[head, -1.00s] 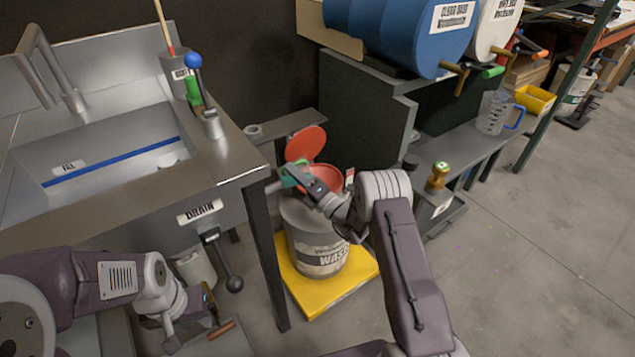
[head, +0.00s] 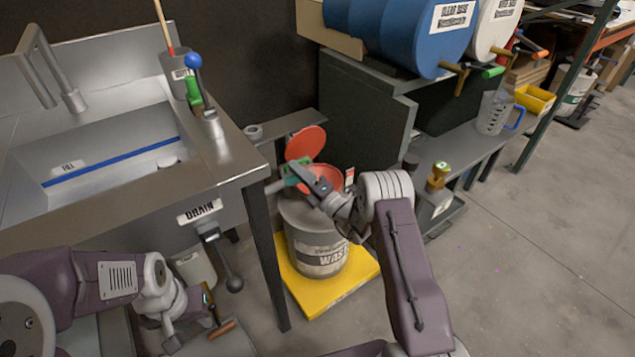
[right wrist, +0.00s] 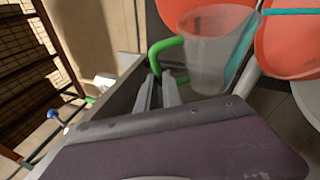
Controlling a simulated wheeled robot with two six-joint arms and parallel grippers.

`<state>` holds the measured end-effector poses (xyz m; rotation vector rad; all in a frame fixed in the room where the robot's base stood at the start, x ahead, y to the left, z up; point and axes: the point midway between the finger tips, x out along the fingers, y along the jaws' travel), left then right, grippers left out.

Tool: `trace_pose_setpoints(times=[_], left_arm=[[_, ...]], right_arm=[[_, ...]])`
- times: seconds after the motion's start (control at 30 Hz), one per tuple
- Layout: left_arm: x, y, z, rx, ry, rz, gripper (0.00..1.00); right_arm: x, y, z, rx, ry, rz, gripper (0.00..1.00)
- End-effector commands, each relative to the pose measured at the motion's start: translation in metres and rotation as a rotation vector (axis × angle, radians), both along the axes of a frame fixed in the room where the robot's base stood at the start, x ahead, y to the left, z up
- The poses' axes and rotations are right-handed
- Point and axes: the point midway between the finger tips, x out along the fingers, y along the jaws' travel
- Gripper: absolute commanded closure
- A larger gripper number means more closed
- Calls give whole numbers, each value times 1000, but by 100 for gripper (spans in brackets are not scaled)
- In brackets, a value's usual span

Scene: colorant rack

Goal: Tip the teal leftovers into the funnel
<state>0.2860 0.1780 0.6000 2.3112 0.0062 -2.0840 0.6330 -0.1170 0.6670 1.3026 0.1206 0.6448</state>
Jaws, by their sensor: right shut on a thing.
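My right gripper (head: 298,176) is shut on the green handle (right wrist: 164,58) of a clear jug (right wrist: 208,55). The jug is tilted beside and over the red funnel (head: 326,180), with its handle towards my jaws. In the right wrist view a teal streak (right wrist: 241,62) runs along the jug's far side and mouth, against the red funnel (right wrist: 292,42). I cannot tell how much teal is left inside. The funnel sits on a grey waste drum (head: 318,252), with its red lid (head: 305,143) raised. My left gripper (head: 212,312) is low at the left; its jaws are unclear.
The drum stands on a yellow platform (head: 330,290). The steel sink (head: 110,180) is left of it, its table leg close by. A shelf with blue drums (head: 400,30) and a measuring jug (head: 494,112) stands at the right. Floor (head: 530,240) is clear at the right.

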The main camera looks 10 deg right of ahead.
Motion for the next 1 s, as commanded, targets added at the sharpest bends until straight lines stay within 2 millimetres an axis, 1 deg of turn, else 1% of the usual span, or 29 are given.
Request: trace_pose_setpoints(times=[1.0], left_arm=[[0, 0, 0, 0, 0, 0, 68]], right_arm=[[0, -8, 5, 75, 1, 0, 100]])
